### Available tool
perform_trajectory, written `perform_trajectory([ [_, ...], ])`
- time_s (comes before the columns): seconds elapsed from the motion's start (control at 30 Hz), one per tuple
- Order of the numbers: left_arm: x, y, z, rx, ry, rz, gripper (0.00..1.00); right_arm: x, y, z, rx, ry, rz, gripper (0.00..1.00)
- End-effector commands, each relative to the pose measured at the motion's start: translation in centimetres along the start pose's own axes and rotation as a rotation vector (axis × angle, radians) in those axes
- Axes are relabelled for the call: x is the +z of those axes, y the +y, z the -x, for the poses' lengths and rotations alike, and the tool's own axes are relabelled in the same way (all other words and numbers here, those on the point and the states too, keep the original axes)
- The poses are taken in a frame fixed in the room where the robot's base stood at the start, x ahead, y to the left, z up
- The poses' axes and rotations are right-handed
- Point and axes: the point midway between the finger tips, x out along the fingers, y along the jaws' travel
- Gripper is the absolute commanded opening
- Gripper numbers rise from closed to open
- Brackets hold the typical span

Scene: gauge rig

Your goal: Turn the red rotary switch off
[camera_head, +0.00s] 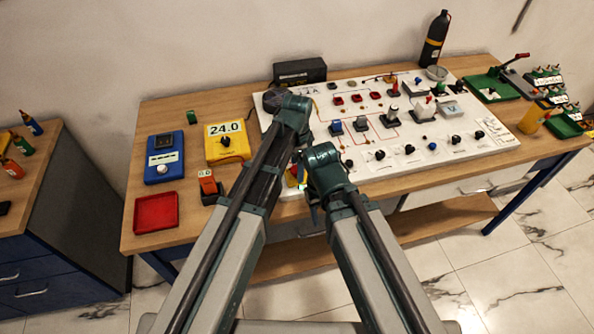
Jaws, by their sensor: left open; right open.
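The white panel (505,146) lies on the wooden table and carries many switches and knobs. Neither visibly holds anything. My arms cover the panel's left end.
A blue meter (164,158), yellow meter (227,142) and red tray (156,212) lie at the left. A black box (300,71) and dark bottle (435,40) stand behind the panel. A row of black knobs (409,149) lines the panel's front.

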Motion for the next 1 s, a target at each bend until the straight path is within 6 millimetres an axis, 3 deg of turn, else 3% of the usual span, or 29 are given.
perform_trajectory([
  [0.2,0.0,0.0,0.04,0.0,0.0,0.0,0.82,0.0,0.0,0.04,0.0,0.0,0.0,0.5],
  [0.23,0.0,0.0,0.04,0.0,0.0,0.0,0.78,0.0,0.0,0.04,0.0,0.0,0.0,0.5],
  [0.67,0.0,0.0,0.04,0.0,0.0,0.0,0.01,0.0,0.0,0.04,0.0,0.0,0.0,0.5],
  [1.0,0.0,0.0,0.03,0.0,0.0,0.053,0.0,0.0,0.0,0.03,0.0,0.0,0.0,0.5],
])
